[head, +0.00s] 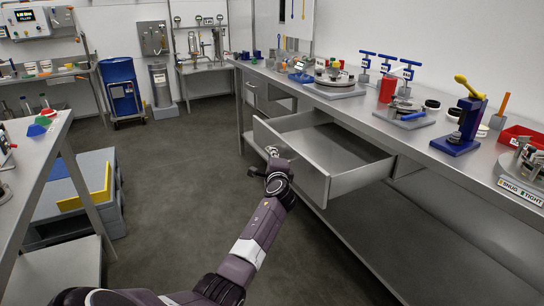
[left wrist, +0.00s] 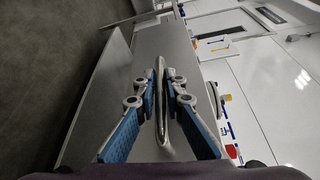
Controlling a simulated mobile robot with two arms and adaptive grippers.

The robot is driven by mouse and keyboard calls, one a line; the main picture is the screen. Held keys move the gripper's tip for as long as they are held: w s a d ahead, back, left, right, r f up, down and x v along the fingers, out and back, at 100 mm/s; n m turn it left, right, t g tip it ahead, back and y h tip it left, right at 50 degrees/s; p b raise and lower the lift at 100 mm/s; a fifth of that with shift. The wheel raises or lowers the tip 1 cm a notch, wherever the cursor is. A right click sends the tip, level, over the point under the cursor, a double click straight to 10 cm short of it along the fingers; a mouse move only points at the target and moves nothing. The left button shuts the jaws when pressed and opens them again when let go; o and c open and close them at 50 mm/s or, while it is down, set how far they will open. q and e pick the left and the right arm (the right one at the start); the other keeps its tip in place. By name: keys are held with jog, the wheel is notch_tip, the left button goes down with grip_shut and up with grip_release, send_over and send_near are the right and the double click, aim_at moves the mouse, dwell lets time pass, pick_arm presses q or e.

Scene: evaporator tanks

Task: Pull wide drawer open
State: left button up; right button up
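The wide drawer (head: 312,183) is pulled well out from under the long steel workbench, and its empty inside shows. My left gripper (head: 272,153) is at the middle of the drawer's front. In the left wrist view, the two blue-padded fingers of my left gripper (left wrist: 161,78) are closed around the shiny drawer handle (left wrist: 161,105), one finger on each side. The drawer's grey front (left wrist: 110,100) shows behind the fingers. My right gripper is in neither view.
The workbench (head: 420,150) carries clamps, a red cup and a blue press (head: 463,125). Another drawer (head: 252,92) is farther along the bench. Grey-blue crates (head: 85,190) stand at left. The floor between is clear.

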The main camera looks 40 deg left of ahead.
pick_arm(q)
jog(key=o, duration=0.3)
jog(key=shift+o, duration=0.2)
jog(key=f+v, duration=0.1)
jog(key=v, duration=1.1)
jog(key=shift+r, duration=0.4)
